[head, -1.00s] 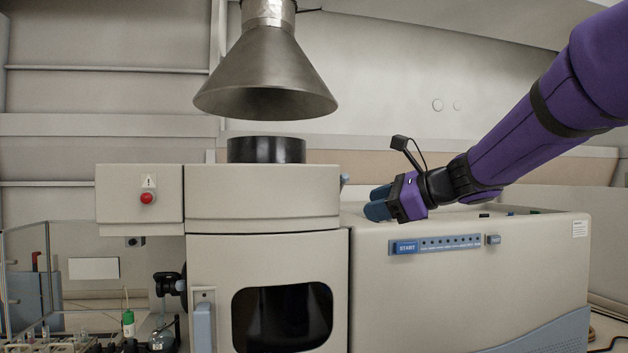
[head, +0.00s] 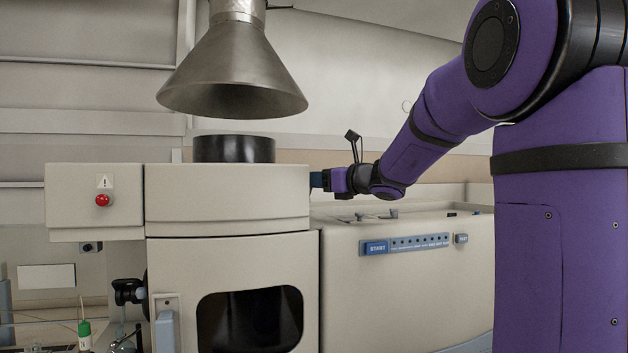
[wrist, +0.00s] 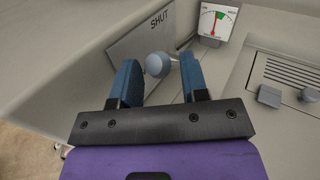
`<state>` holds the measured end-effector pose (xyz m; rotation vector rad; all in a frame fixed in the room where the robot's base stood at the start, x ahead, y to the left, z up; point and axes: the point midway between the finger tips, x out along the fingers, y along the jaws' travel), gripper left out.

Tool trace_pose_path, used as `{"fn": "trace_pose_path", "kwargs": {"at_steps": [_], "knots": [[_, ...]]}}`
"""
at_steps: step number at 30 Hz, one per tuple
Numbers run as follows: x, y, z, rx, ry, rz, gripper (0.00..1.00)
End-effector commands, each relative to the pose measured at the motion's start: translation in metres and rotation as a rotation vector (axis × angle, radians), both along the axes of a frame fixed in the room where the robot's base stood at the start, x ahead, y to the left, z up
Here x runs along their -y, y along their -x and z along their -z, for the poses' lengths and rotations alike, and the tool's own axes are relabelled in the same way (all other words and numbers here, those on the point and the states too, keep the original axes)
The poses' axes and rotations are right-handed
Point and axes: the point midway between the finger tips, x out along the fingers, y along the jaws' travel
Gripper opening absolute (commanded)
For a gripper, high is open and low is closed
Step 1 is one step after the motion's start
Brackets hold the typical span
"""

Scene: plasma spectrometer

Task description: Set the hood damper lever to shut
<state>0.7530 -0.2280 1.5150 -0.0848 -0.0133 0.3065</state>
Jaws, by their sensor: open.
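The damper lever's round grey-blue knob (wrist: 157,65) shows in the wrist view, ahead of and between my two blue fingers. My gripper (wrist: 159,72) is open, with one finger on each side of the knob; I cannot tell whether either touches it. A plate marked SHUT (wrist: 160,19) is on the housing wall just behind the knob. The lever's shaft is mostly hidden. In the head view my gripper (head: 316,180) is at the right side of the upper housing (head: 228,200), and the knob is hidden there.
A dial gauge (wrist: 214,24) with a red needle stands right of the lever. Slotted vents and small latches (wrist: 270,95) lie on the top at right. A metal exhaust hood (head: 232,75) hangs over the black flue (head: 234,149). A START button (head: 376,247) is on the right front.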

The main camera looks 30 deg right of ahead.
Motion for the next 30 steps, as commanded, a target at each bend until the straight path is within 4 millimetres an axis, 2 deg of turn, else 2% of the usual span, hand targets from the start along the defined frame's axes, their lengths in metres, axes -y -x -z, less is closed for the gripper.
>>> {"fn": "trace_pose_path", "kwargs": {"at_steps": [6,16,17,21,22,30], "knots": [[-0.006,-0.018,0.000,-0.001,0.001,0.000,0.41],[-0.007,-0.021,0.000,0.000,0.001,-0.001,0.41],[-0.007,-0.021,0.000,0.000,0.001,-0.001,0.36],[-0.007,-0.021,0.000,0.000,0.001,-0.001,0.04],[-0.007,-0.021,0.000,0.000,0.001,-0.001,0.00],[-0.007,-0.022,-0.002,-0.014,-0.005,-0.001,0.00]]}}
